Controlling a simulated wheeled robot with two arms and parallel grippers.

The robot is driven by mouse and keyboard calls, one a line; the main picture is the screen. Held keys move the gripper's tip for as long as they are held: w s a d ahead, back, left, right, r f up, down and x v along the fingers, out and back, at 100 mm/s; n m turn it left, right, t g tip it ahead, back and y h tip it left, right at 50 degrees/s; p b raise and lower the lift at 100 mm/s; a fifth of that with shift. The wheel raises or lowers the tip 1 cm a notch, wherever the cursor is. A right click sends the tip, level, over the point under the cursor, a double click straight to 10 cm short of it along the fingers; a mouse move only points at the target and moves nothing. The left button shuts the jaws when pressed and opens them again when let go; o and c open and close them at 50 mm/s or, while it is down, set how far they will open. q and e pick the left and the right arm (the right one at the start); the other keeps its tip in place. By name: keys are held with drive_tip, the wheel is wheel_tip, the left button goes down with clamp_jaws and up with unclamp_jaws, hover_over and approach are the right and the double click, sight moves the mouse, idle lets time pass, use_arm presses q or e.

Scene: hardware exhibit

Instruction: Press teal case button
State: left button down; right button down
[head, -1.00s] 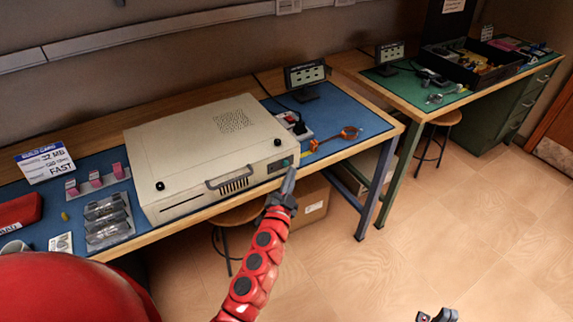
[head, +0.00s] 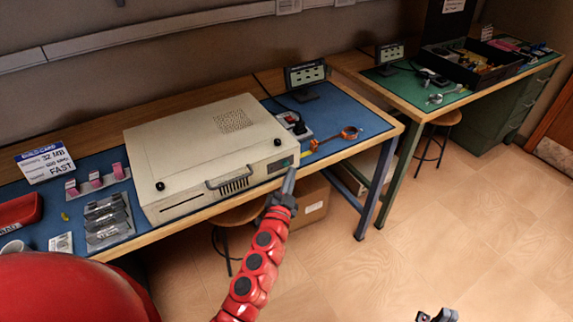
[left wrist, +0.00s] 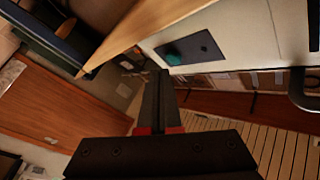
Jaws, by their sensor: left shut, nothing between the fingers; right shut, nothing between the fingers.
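The beige computer case (head: 180,145) lies flat on the blue mat of the near bench. A dark panel (head: 275,167) is at the right end of its front face. The teal button (left wrist: 173,58) shows on this panel in the left wrist view, dim and partly shaded. My left gripper (head: 290,178) is shut and empty, its fingers pointing up at the panel's right end. In the left wrist view, its fingertips (left wrist: 158,76) appear just below the panel; I cannot tell whether they touch it. My right gripper (head: 437,315) is shut and empty at the bottom edge, far from the case.
A handle (head: 228,176) sticks out of the case front, left of the panel. An orange tool (head: 340,135) and a small monitor (head: 306,76) are right of the case. Metal parts (head: 106,222) in a tray are at its left.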

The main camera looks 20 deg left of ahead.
use_arm(q)
drive_tip(key=shift+w+a, duration=0.1)
idle(0.6)
drive_tip(key=shift+w+a, duration=0.2)
drive_tip(key=shift+a, duration=0.05)
drive_tip(key=shift+w+a, duration=0.25)
drive_tip(key=shift+a, duration=0.05)
idle(0.8)
drive_tip(key=shift+d, duration=0.1)
drive_tip(key=shift+s+d+b, duration=0.3)
drive_tip(key=shift+s+d, duration=0.25)
drive_tip(key=shift+d, duration=0.05)
drive_tip(key=s+d, duration=0.1)
drive_tip(key=d, duration=0.1)
drive_tip(key=s+d+b, duration=0.1)
drive_tip(key=s+d, duration=0.1)
idle(0.6)
